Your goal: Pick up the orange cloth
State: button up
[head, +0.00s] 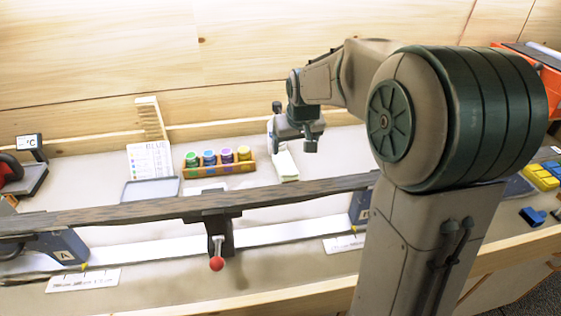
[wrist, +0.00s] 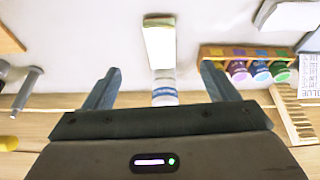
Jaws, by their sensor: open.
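I cannot make out an orange cloth in either view. My gripper (head: 296,128) is at the back of the bench in the head view, above a pale, whitish-green pad (head: 286,166). In the wrist view my gripper (wrist: 160,67) has its two fingers wide apart with nothing between them touching either finger. The pale pad (wrist: 158,46) shows beyond the fingertips, with a white bottle with a blue label (wrist: 165,93) just below it in the picture.
A wooden rack of coloured jars (head: 218,164) stands left of the pad. A long dark beam (head: 130,210) with a red-knobbed clamp (head: 216,263) crosses the bench in front. An orange container (head: 545,72) and yellow blocks (head: 541,177) are at the right.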

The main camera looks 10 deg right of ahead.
aim_at(287, 167)
jog(key=x, duration=0.5)
jog(key=p+x, duration=0.1)
jog(key=x, duration=0.4)
jog(key=w+x, duration=0.1)
jog(key=x, duration=0.5)
jog(key=shift+w+r+p, duration=0.1)
jog(key=shift+r+p, duration=0.15)
jog(key=shift+p, duration=0.05)
jog(key=c, duration=1.1)
jog(key=shift+r, duration=0.1)
jog(key=shift+c, duration=0.2)
notch_tip(287, 167, up, 4)
jog(key=shift+f+b, duration=0.15)
jog(key=shift+b, duration=0.3)
jog(key=s+d+r+b, duration=0.1)
jog(key=s+d+r, duration=0.5)
jog(key=d, duration=0.4)
jog(key=shift+r, duration=0.55)
